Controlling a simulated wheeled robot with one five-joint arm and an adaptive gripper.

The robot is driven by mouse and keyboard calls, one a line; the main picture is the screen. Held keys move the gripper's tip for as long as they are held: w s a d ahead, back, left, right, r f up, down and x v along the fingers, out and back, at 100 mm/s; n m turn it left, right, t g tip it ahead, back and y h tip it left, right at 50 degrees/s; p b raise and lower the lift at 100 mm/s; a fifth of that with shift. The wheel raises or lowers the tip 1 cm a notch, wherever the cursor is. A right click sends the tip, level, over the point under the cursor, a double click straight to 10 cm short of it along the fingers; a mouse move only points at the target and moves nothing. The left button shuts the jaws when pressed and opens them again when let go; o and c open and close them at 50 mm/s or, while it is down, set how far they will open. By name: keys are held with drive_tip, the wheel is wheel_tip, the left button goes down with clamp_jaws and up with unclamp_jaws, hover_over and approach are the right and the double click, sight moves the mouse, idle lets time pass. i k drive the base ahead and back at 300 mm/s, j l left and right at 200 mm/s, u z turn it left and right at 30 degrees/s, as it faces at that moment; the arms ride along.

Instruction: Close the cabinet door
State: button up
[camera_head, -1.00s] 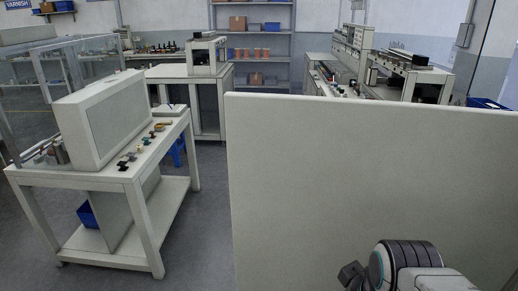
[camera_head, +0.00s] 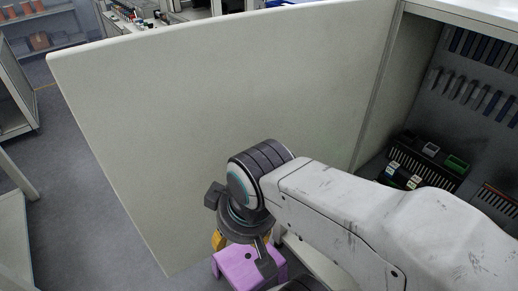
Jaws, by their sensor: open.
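The cabinet door (camera_head: 225,90) is a large pale beige panel. It stands open, swung out to the left from the cabinet (camera_head: 455,95), and meets the cabinet's side at its right edge. The cabinet's inside shows at the right, with dark panels of slots and green and black connector parts. My gripper (camera_head: 240,238) is in front of the door's inner face, low in the picture and pointing down. It is open and appears empty, and its fingertips are partly hidden. I cannot tell whether it touches the door.
A white table (camera_head: 15,240) is at the left edge. Grey floor (camera_head: 80,190) is free left of the door. Shelves (camera_head: 45,40) stand far behind.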

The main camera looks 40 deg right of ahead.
sight(163, 112)
drive_tip(key=i+j+z, duration=0.1)
drive_tip(key=j+z, duration=1.25)
drive_tip(key=k+j+z, duration=0.2)
drive_tip(key=j+z, duration=1.05)
drive_tip(key=k+j+z, duration=0.15)
drive_tip(key=j+z, duration=0.25)
drive_tip(key=l, duration=0.1)
